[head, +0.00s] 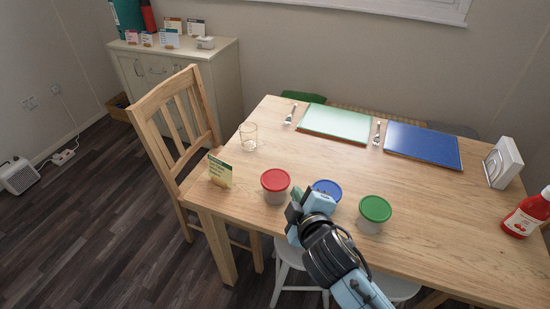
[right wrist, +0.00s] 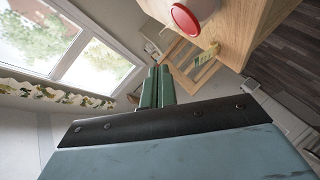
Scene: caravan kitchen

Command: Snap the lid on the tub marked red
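A tub with a red lid (head: 275,180) stands at the table's near edge, left of my right gripper. The lid rests on the tub's top; I cannot tell whether it is fully pressed down. In the right wrist view the red lid (right wrist: 186,19) shows at the top, apart from the fingers. My right gripper (head: 297,194) is beside the red tub and in front of a blue-lidded tub (head: 328,188), partly hiding it. In the right wrist view its green fingers (right wrist: 157,88) are together with nothing visible between them. My left gripper is out of view.
A green-lidded tub (head: 375,209) stands to the right. A small card (head: 220,170) and a glass (head: 248,137) stand to the left. Green (head: 336,123) and blue (head: 422,147) mats lie behind. A ketchup bottle (head: 525,215) and white holder (head: 503,162) are at right. The table's middle is clear.

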